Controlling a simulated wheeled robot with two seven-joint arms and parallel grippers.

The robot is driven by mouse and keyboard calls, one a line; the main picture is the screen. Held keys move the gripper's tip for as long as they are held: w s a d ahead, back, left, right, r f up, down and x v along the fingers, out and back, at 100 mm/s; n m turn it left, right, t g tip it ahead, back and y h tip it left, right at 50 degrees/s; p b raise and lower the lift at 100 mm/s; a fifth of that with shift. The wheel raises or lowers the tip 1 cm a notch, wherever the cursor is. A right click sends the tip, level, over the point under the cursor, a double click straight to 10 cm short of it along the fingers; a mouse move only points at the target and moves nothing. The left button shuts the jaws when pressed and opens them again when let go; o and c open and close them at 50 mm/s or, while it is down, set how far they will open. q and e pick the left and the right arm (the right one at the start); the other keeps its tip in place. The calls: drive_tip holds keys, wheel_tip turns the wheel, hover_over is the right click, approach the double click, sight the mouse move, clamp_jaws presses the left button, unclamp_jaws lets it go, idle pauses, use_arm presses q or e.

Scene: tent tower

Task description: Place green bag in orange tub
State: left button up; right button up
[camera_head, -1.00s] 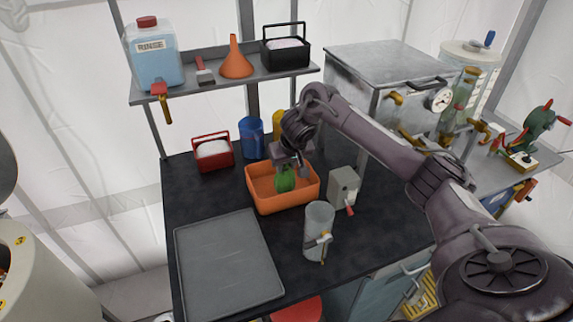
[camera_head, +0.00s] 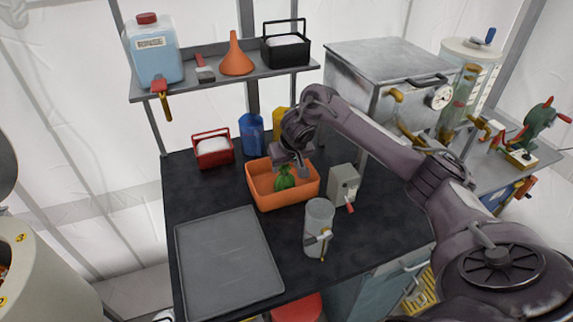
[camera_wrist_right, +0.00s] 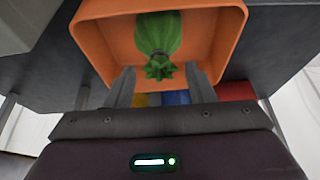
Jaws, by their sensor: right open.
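The green bag (camera_head: 284,179) is in the orange tub (camera_head: 283,202) on the dark bench. In the right wrist view the green bag (camera_wrist_right: 159,38) lies on the floor of the orange tub (camera_wrist_right: 100,42), its tied neck pointing towards my fingers. My right gripper (camera_head: 296,170) is over the tub. In the right wrist view its two fingers (camera_wrist_right: 158,86) are spread apart on either side below the bag's neck, with nothing between them. My left gripper is not in view.
A grey tray (camera_head: 228,265) lies front left. A clear cylinder with a tap (camera_head: 319,225) and a grey box (camera_head: 344,184) stand right of the tub. A red basket (camera_head: 212,151) and blue bottle (camera_head: 251,135) stand behind. A shelf (camera_head: 230,80) hangs above.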

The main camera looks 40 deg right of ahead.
drive_tip(key=w+v, duration=0.1)
drive_tip(key=v, duration=0.4)
wheel_tip(320, 180, up, 6)
drive_tip(key=p, duration=0.5)
hover_over(288, 183)
drive_tip(key=s, duration=0.3)
drive_tip(key=shift+s+a+r, duration=0.25)
drive_tip(key=shift+a+r, duration=0.2)
drive_tip(key=shift+r, duration=0.35)
